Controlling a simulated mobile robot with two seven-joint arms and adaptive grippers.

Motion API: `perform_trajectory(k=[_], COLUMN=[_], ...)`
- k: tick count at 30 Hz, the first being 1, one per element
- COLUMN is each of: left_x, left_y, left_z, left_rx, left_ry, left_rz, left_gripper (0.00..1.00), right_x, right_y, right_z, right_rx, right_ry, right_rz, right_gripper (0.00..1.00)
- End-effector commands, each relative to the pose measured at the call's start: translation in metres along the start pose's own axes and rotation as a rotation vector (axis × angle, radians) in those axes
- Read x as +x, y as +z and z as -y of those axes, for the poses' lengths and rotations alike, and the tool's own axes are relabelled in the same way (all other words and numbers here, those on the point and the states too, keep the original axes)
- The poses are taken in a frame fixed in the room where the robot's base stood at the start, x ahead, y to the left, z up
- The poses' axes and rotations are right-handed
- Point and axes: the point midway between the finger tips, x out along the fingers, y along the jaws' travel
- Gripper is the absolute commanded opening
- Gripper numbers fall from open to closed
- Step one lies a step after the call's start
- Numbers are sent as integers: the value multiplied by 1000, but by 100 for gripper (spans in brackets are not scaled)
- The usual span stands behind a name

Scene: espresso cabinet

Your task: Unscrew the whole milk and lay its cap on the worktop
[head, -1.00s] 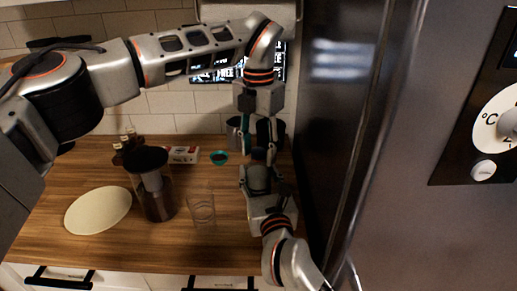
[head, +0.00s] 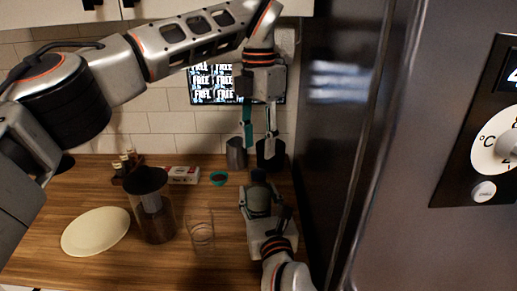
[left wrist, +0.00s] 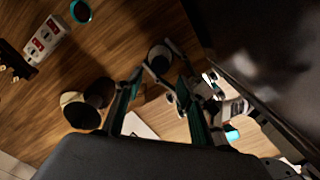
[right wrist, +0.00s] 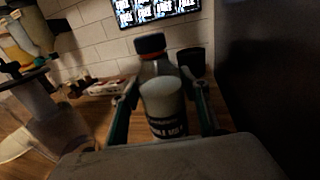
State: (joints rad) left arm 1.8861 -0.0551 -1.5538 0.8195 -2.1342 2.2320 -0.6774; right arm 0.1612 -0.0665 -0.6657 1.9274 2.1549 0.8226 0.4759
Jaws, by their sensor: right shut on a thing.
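The whole milk bottle (right wrist: 163,97) stands upright between the fingers of my right gripper (right wrist: 163,108), which is shut on its body. Its dark cap (right wrist: 150,44), with an orange-red lower edge, sits on the bottle's neck in the right wrist view. In the head view the bottle is mostly hidden by my right gripper at the right end of the worktop (head: 120,268). My left gripper (head: 259,150) hangs above it, pointing down, with its fingers apart and nothing seen between them. The left wrist view (left wrist: 155,100) also shows these fingers spread.
A clear glass (head: 201,232), a dark-lidded jug (head: 148,182) and a cream plate (head: 96,231) stand to the left. A red-and-white box (head: 183,175), a teal bowl (head: 218,178), a grey pitcher (head: 236,153) and a black container (head: 278,158) stand behind.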

Motion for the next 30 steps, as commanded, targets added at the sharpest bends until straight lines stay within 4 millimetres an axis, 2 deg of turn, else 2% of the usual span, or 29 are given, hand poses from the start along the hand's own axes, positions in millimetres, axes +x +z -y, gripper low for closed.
perform_trajectory(k=[15, 20, 28, 29, 30], left_x=[67, 76, 77, 77, 77], left_y=[-1, 0, 0, 0, 0], left_z=[0, 0, 0, 0, 0], left_rx=[3, 3, 3, 3, 3], left_ry=[-3, -2, -1, -1, -1], left_rz=[-2, -1, 0, 0, 0], left_gripper=[39, 39, 39, 34, 23], right_x=[0, 0, 0, 0, 0], right_y=[-1, -1, 0, -1, 0], right_z=[0, 0, 0, 0, 0], right_rx=[1, 1, 0, 0, 0], right_ry=[0, 0, 0, 0, 0], right_rz=[-1, -1, -1, -1, -1], right_gripper=[0, 0, 0, 0, 0])
